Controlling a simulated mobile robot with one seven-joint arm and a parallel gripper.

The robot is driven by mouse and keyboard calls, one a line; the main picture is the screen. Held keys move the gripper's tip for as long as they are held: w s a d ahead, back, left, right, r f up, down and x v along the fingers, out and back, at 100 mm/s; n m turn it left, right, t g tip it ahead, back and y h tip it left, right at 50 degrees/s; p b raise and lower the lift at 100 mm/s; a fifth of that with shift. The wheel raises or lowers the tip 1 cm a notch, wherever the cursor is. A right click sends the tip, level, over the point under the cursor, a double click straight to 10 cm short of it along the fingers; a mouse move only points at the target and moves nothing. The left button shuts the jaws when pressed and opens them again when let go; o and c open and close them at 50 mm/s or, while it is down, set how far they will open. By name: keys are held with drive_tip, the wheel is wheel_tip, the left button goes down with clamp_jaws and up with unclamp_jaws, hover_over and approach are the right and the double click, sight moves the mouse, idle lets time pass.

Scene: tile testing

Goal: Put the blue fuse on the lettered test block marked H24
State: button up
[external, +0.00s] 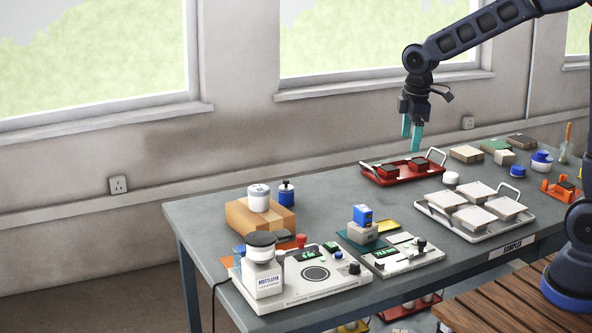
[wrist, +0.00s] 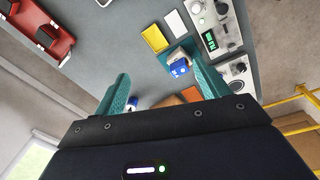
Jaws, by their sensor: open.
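A red tray (external: 375,178) holds dark pieces; a white tray (external: 428,208) holds several pale blocks. Instruments (external: 315,295) and a labelled white jar (external: 262,275) stand at the front. Bare table lies left of the red tray.

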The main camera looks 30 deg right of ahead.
drive_tip(key=s+d+r+m+t, duration=0.1)
drive_tip(key=s+d+r+m, duration=0.2)
drive_tip(key=s+d, duration=0.3)
drive_tip(key=s+d+r+m+t, duration=0.1)
drive_tip(key=s+d+r+m, duration=0.25)
drive_tip(key=d, duration=0.45)
drive_tip(key=s+d+m+t, duration=0.1)
drive_tip(key=s+d+m, duration=0.6)
drive_tip(key=s, duration=0.6)
drive_tip(key=shift+d+r, duration=0.4)
drive_tip(key=shift+d, duration=0.7)
